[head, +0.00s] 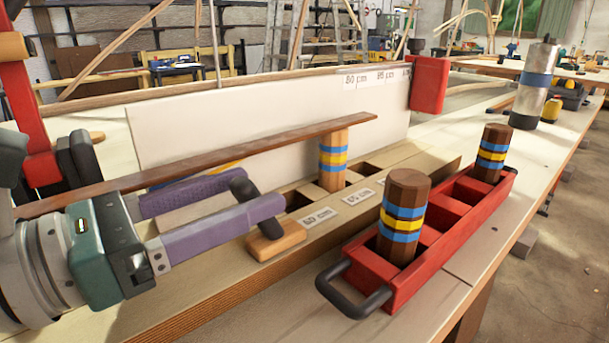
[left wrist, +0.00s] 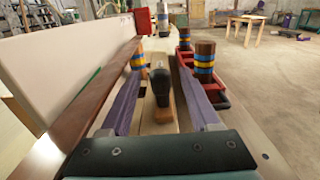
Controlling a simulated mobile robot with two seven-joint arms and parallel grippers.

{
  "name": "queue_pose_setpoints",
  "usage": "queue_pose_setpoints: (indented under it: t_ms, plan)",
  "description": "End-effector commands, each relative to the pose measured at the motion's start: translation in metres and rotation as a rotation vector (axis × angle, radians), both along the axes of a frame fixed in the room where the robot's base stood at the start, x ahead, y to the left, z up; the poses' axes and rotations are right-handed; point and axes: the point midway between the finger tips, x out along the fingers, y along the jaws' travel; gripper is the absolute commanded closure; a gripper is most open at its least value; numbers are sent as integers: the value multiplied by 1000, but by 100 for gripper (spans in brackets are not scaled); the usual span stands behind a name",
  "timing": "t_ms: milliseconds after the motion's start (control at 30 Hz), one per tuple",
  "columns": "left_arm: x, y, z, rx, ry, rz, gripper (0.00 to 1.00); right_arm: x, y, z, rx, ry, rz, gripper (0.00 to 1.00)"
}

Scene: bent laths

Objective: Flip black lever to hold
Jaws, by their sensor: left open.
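The black lever (head: 258,207) stands on a small wooden block (head: 276,241) on the bench beam, its thick end tilted toward my left wrist. It also shows in the left wrist view (left wrist: 161,88), between the two purple fingers. My left gripper (head: 262,192) is open, its fingers reaching along both sides of the lever. I see a gap on each side in the wrist view; contact with the near finger cannot be told in the head view. A dark lath (head: 215,160) runs just behind the gripper and rests by a striped peg (head: 333,160). My right gripper is not in view.
A red tray (head: 408,285) with a black handle holds two dark striped pegs (head: 404,215) in front. The bench right of the tray is clear.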

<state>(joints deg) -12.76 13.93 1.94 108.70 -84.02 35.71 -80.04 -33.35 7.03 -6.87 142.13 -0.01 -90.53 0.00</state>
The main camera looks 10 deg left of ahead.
Motion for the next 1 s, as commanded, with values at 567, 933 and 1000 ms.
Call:
queue_pose_setpoints:
  t_ms: [567, 933, 1000]
  plan:
    - [11, -9, 0, 1, 1, 0, 50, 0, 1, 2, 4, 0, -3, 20]
    - [11, -9, 0, 1, 1, 0, 92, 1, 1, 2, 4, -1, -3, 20]
    - [11, -9, 0, 1, 1, 0, 99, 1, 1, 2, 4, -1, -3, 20]
